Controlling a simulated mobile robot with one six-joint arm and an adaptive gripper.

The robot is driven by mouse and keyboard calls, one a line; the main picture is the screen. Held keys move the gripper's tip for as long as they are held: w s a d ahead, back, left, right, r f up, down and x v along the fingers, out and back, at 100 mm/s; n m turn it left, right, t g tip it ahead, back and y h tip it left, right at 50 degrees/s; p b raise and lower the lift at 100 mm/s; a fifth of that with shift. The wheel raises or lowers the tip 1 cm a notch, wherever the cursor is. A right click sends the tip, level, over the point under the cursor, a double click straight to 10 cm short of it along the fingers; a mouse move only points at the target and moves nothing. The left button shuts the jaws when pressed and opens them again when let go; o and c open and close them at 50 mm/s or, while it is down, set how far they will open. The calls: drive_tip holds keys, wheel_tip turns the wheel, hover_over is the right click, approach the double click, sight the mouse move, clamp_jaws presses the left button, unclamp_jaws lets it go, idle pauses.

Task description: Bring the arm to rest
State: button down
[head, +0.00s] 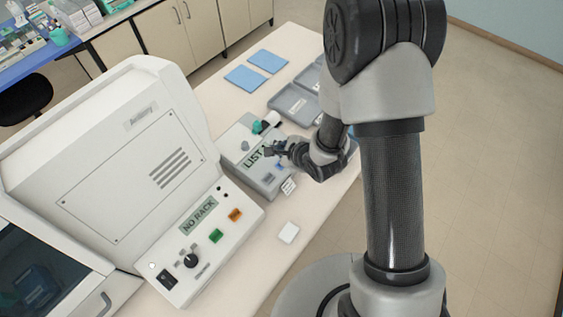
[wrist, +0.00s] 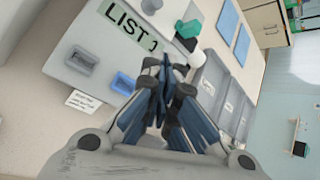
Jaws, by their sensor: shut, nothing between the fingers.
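My gripper (head: 275,149) is over the front of the grey box marked "LIST 1" (head: 238,146), near its blue part. In the wrist view my gripper (wrist: 162,68) has its fingers together with nothing between them. The "LIST 1" box also shows in the wrist view (wrist: 88,38), beyond the fingers and to the left. My arm bends down from the upper right of the head view and hides part of the table. Whether the fingertips touch the box cannot be told.
A large white machine (head: 130,150) with a "NO RACK" display stands at left. Grey trays (head: 292,103) and blue mats (head: 268,61) lie behind the box. A teal-and-white item (wrist: 188,42) is close by the fingers.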

idle(0.4)
drive_tip(key=shift+w+d+r, duration=0.15)
drive_tip(key=shift+d, duration=0.05)
drive_tip(key=s+d+r+n+h+b, duration=0.55)
drive_tip(key=d+r+n+b, duration=0.4)
drive_tip(key=d+b, duration=0.2)
drive_tip(key=s+d+n+g+b, duration=0.2)
drive_tip(key=s+n+b, duration=0.5)
drive_tip(key=s, duration=1.2)
drive_tip(key=d+n, duration=0.1)
drive_tip(key=n, duration=0.2)
drive_tip(key=shift+s+n+g, duration=0.35)
drive_tip(key=shift+g, duration=0.05)
drive_tip(key=shift+d, duration=0.1)
